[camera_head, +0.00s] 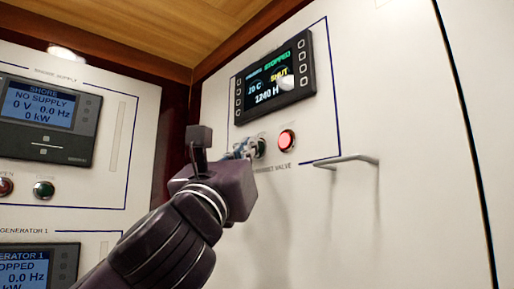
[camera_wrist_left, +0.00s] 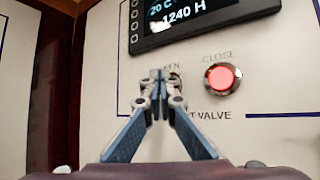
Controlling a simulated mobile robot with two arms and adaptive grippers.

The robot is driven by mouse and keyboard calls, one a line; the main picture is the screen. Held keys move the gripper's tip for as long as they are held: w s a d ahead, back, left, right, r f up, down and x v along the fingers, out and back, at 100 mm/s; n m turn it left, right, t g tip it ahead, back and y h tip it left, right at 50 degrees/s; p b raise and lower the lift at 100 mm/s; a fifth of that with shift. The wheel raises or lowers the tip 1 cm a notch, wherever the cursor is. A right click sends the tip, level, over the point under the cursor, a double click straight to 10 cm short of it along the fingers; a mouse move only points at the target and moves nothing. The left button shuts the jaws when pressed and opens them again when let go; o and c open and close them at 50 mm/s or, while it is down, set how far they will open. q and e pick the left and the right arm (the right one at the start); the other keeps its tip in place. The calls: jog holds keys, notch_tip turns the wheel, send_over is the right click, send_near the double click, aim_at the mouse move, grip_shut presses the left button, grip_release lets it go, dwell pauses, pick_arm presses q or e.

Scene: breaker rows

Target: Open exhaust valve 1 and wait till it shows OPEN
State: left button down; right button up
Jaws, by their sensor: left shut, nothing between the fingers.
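The exhaust valve panel has a black display (camera_head: 275,80) reading STOPPED, SHUT in yellow and 1240 H. Below it a red lit button (camera_head: 287,140) sits under the word CLOSE in the left wrist view (camera_wrist_left: 222,78). To its left is a dark green button (camera_head: 260,147), mostly hidden by my left gripper (camera_head: 243,150). In the left wrist view the shut, empty fingertips (camera_wrist_left: 156,75) are in front of the open button, just under the partly covered label. I cannot tell whether they touch it. My right gripper is not in view.
A metal handle (camera_head: 345,160) sticks out of the cabinet face right of the buttons. At left is a shore supply panel (camera_head: 47,117) reading NO SUPPLY, with a generator 1 display (camera_head: 38,267) below it. The cabinet face at lower right is bare.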

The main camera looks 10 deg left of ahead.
pick_arm(q)
jog(key=shift+w+d, duration=0.15)
dwell(0.5)
jog(key=shift+s+a, duration=0.55)
jog(key=shift+s, duration=0.1)
jog(key=shift+s, duration=0.1)
jog(key=s+a+b, duration=0.1)
jog(key=s+a, duration=0.2)
jog(key=shift+s, duration=0.35)
jog(key=shift+f, duration=0.1)
dwell(0.7)
